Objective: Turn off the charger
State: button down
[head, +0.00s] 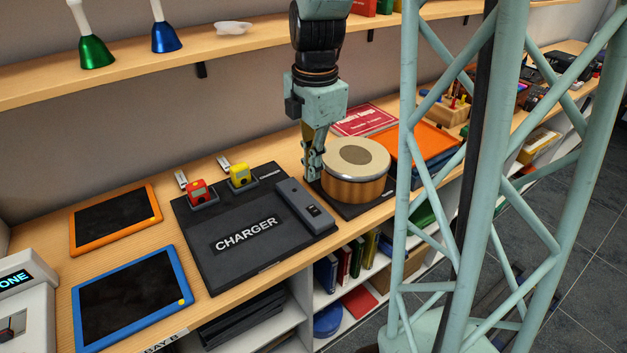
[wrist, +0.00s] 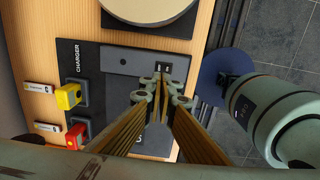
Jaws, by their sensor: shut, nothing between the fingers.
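The charger is a flat dark slab lettered "CHARGER" (head: 220,262) on the wooden bench; it also shows in the wrist view (wrist: 112,88). A raised grey strip (head: 290,196) along its right side carries a small dark switch (head: 313,210), which also shows in the wrist view (wrist: 162,68). I cannot tell the switch's position. A red device (head: 196,191) and a yellow device (head: 239,175) stand in its slots. My gripper (head: 313,178) is shut and empty, pointing down beside the strip's far end in the head view. In the wrist view its fingertips (wrist: 163,94) appear near the switch; contact cannot be told.
A wooden drum with a pale top (head: 356,165) stands just right of my gripper. An orange-framed tablet (head: 115,217) and a blue-framed tablet (head: 134,298) lie left of the charger. A shelf with handbells (head: 95,50) runs above the bench.

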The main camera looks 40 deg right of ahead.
jog(key=shift+w+r, duration=0.15)
jog(key=shift+r, duration=1.55)
jog(key=shift+r, duration=0.1)
jog(key=s+a+r+m+t, duration=0.2)
jog(key=s+a+r+m, duration=0.75)
jog(key=a+r, duration=0.3)
jog(key=s+a+r+m+t, duration=0.1)
jog(key=s+a+r+m, duration=0.2)
jog(key=s+a+m, duration=0.4)
jog(key=s, duration=0.5)
jog(key=shift+s+a+t, duration=0.25)
jog(key=shift+t, duration=0.05)
